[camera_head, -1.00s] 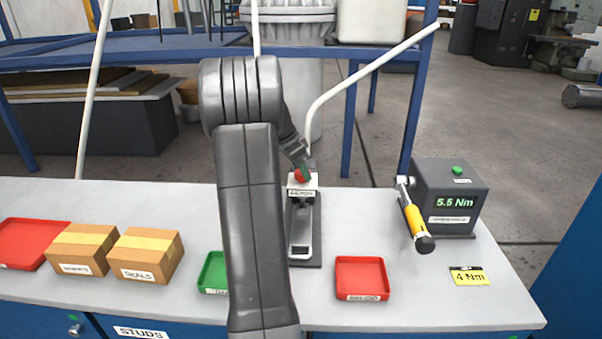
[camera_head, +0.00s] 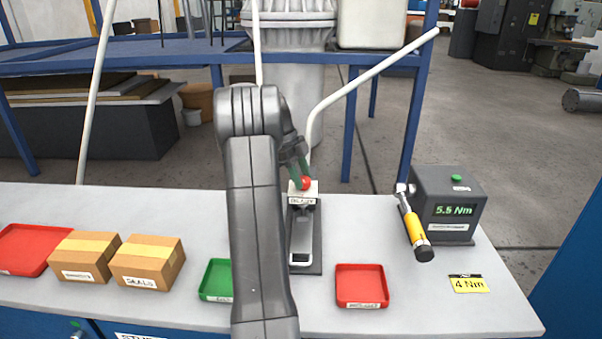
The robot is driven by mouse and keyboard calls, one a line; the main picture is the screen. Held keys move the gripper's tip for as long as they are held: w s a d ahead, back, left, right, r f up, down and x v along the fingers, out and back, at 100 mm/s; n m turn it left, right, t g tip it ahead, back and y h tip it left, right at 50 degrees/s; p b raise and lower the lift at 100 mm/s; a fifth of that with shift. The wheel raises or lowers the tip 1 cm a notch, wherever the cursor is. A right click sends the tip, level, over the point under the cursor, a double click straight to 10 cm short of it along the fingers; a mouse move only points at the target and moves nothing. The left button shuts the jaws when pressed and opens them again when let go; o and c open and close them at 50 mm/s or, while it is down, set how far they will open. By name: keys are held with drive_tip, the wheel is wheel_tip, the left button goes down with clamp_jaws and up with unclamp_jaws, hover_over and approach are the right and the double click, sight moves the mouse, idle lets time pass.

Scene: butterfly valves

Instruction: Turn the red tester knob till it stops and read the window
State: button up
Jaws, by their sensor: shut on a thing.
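The red tester knob (camera_head: 306,183) shows as a small round red spot at the top of the tester (camera_head: 316,258), a dark upright-looking stand with a white label block near its top. My gripper (camera_head: 303,173) reaches it from behind my arm and is shut on the knob. A green strip shows along the gripper just above the knob; I cannot tell whether it is part of a finger. The fingertips are small and partly hidden. A pale framed slot shows on the lower tester; I cannot read any window there.
A green tray (camera_head: 215,281) is partly behind my arm, and a red tray (camera_head: 361,286) lies right of the tester. A torque wrench (camera_head: 414,226) leans by a grey box (camera_head: 449,190) reading 5.5 Nm. Cartons (camera_head: 148,263) stand left. A yellow 4 Nm card (camera_head: 468,284) lies right.

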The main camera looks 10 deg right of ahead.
drive_tip(key=shift+w+m+g+y+p, duration=0.1)
drive_tip(key=shift+m+g+y+p, duration=0.3)
drive_tip(key=shift+m, duration=0.9)
drive_tip(key=o, duration=1)
drive_tip(key=shift+c, duration=0.2)
drive_tip(key=p+v, duration=0.3)
drive_tip(key=v, duration=1)
drive_tip(key=shift+r, duration=0.4)
drive_tip(key=shift+w, duration=0.1)
